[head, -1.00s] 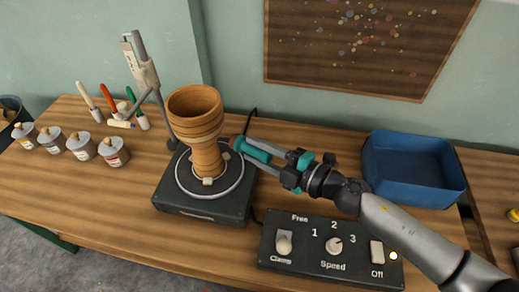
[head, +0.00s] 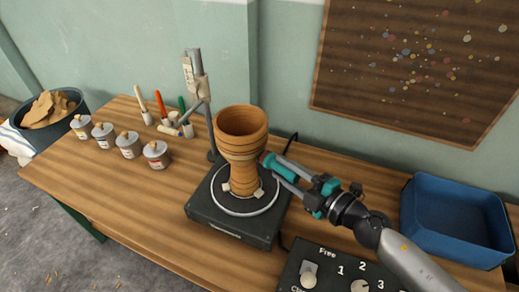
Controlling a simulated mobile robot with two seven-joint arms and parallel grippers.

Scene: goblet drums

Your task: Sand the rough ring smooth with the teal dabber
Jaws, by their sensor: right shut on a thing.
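A wooden goblet drum (head: 241,133) stands upright on the round plate of a dark turntable (head: 231,227), with pale clamp blocks at its foot. Darker bands circle its bowl and waist; I cannot tell which is the rough ring at this size. My right gripper (head: 300,182) is shut on the teal dabber (head: 284,168), just right of the drum. The dabber's tip points at the drum's side below the bowl; I cannot tell whether it touches. My left gripper is out of view.
A control box (head: 335,270) with a switch and speed knob lies in front, partly cut off. A blue bin (head: 455,222) is at right. Several jars (head: 128,145) and brushes (head: 162,107) stand left. A post with a hanging gauge (head: 193,80) rises behind the drum. The table's front left is clear.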

